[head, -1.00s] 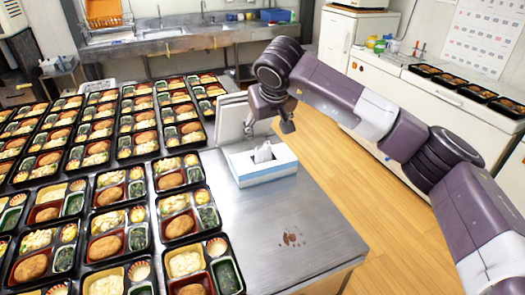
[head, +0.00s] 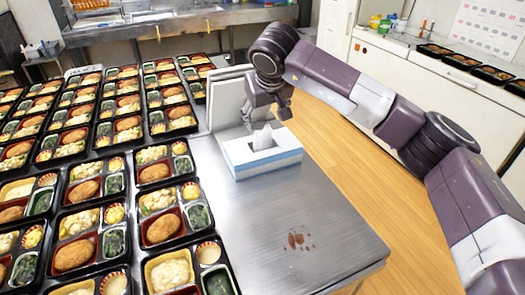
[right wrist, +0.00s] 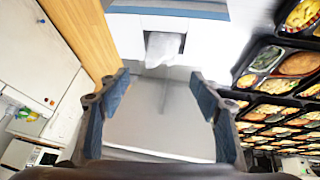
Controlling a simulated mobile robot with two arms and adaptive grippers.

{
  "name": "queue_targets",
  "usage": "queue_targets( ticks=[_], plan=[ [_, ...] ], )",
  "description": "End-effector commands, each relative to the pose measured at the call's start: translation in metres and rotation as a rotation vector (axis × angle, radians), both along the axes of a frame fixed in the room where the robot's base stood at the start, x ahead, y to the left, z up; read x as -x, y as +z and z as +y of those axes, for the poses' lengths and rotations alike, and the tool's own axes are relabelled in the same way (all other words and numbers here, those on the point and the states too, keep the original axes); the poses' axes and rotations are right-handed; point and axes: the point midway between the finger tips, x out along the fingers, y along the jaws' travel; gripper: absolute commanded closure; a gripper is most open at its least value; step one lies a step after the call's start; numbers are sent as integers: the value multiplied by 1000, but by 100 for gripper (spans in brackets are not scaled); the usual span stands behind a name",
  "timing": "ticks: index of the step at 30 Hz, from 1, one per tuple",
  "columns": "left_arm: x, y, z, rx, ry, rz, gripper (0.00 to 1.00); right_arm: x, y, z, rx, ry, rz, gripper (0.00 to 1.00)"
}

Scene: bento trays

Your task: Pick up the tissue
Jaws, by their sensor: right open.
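A white tissue (head: 262,138) sticks up from the slot of a white and blue tissue box (head: 263,163) on the steel table. My right gripper (head: 266,119) is open and empty, just behind and above the tissue, with its fingers pointing down. In the right wrist view the tissue (right wrist: 164,48) is at the top centre, beyond the gap between the spread fingers (right wrist: 162,92). The fingers appear apart from it. The box also shows at the top of that view (right wrist: 125,32). My left gripper is not in view.
Many filled bento trays (head: 160,222) cover the table's left side. A pale upright panel (head: 229,98) stands behind the box. The steel table (head: 270,215) is clear in front of the box, apart from brown spots (head: 298,241). A white counter (head: 435,85) stands at the right.

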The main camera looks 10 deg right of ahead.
Motion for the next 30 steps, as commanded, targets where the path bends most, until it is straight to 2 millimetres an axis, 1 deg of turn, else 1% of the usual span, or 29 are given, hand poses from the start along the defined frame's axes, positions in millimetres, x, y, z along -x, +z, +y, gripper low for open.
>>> queue_targets(
  ticks=[1,5,9,14,18,21,25,30],
  plan=[
    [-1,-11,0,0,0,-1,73,0,-11,0,0,0,0,42],
    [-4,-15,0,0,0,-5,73,-2,-18,0,-1,0,1,42],
    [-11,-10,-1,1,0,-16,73,-9,-29,0,-2,-2,3,42],
    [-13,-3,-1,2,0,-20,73,-19,-43,-2,-1,-2,4,42],
    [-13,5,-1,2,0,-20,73,-31,-61,-2,-2,-2,6,42],
    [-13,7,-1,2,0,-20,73,-38,-72,-2,-2,0,3,42],
    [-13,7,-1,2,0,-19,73,-42,-79,-3,0,0,1,42],
    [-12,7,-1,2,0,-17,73,-43,-80,-3,0,0,0,42]
  ],
)
